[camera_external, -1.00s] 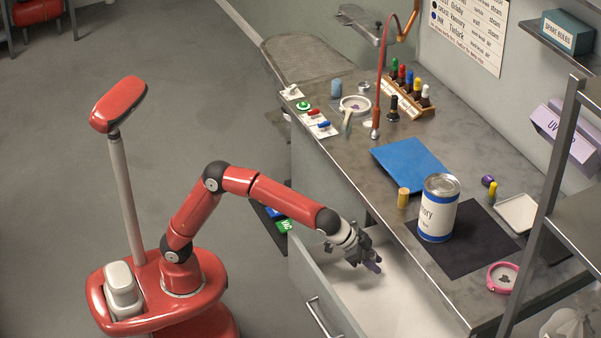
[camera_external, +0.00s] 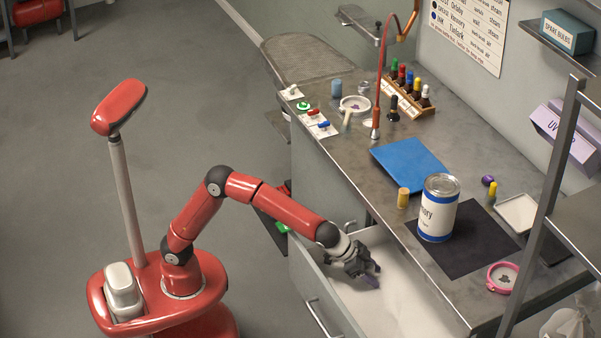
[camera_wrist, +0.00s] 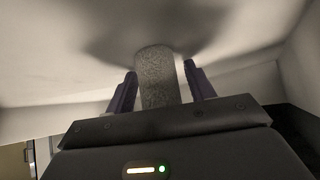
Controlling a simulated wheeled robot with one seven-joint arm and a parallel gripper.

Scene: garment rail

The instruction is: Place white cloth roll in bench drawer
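The bench drawer (camera_external: 322,299) is pulled out, and its pale inside shows below the bench top. My gripper (camera_external: 371,277) is inside the drawer opening, pointing down and to the right. In the wrist view, the white cloth roll (camera_wrist: 157,78) looks grey in shadow and lies lengthwise between the two dark fingers of my gripper (camera_wrist: 160,70). The pale drawer inside and a dark shadow lie beyond the roll. In the external view the roll is hidden by the gripper.
A rack post (camera_external: 541,210) stands at the front right. The drawer floor (camera_external: 410,310) to the right looks free.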

